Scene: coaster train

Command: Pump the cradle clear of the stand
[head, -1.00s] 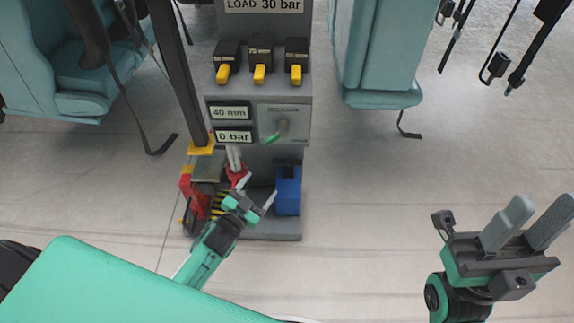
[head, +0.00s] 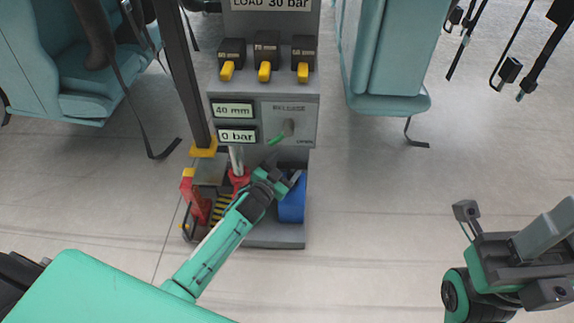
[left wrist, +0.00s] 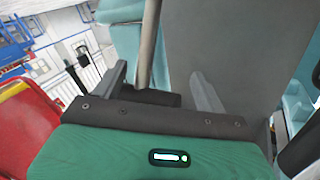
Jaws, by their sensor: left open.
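The grey pump console (head: 262,85) stands in the middle, with readouts of 40 mm and 0 bar and a green-tipped release lever (head: 279,136). At its foot are a grey-topped block (head: 209,171) and a pale upright rod (head: 236,157) above a red fitting. My left gripper (head: 284,168) is open in front of the console, right of the rod. In the left wrist view a grey rod (left wrist: 149,45) appears between its parted fingers; contact is unclear. My right gripper (head: 558,226) is open and empty, partly cut off.
A blue box (head: 291,196) sits at the console's foot, partly behind my left gripper. Three yellow-tipped levers (head: 264,72) line the console above. Teal seats (head: 390,100) with hanging straps flank it. The floor (head: 400,200) to the right is clear.

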